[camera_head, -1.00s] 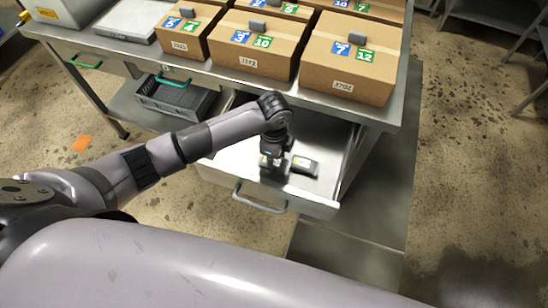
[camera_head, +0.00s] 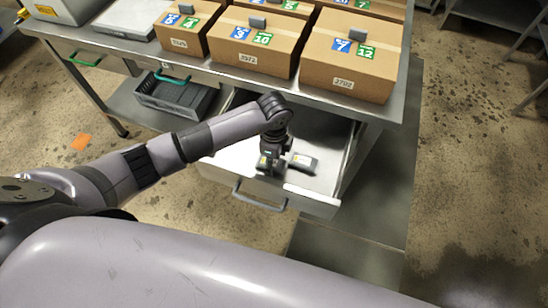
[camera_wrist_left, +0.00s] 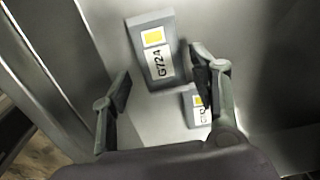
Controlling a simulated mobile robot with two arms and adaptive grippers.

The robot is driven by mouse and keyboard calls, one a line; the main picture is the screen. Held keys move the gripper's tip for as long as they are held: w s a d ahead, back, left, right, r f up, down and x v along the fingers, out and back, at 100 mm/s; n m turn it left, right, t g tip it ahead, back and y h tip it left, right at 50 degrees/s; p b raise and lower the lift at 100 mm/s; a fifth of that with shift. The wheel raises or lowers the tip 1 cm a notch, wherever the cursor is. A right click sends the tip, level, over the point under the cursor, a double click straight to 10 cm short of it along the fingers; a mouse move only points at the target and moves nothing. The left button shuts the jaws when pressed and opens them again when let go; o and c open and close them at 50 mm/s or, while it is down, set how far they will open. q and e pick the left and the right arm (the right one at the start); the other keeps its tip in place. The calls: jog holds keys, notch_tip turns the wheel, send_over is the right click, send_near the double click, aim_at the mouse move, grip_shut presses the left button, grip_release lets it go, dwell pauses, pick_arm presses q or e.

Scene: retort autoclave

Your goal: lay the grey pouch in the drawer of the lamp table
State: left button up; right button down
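The pulled-out metal drawer (camera_head: 318,204) under the table (camera_head: 393,110) holds two small grey pouches with white and yellow labels. One pouch (camera_head: 302,162) lies just right of my left gripper (camera_head: 269,167) in the head view. In the left wrist view, a pouch marked G72A (camera_wrist_left: 150,38) lies beyond the gap between the open fingers of my left gripper (camera_wrist_left: 165,85). The other pouch (camera_wrist_left: 190,107) is partly hidden by the right finger. Whether that finger touches it I cannot tell. My right gripper is out of view.
Brown cartons (camera_head: 350,60) and a pale flat case (camera_head: 135,20) stand on the tabletop above the drawer. A dark grey crate (camera_head: 178,97) sits on the lower shelf. The drawer has a front handle (camera_head: 258,200). Bare floor (camera_head: 470,150) lies to the right.

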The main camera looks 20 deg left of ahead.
aim_at(274, 164)
pick_arm(q)
jog(key=shift+o, duration=0.2)
jog(key=shift+r, duration=0.35)
notch_tip(274, 164, up, 12)
jog(key=shift+r+b, duration=0.25)
jog(key=shift+b, duration=0.15)
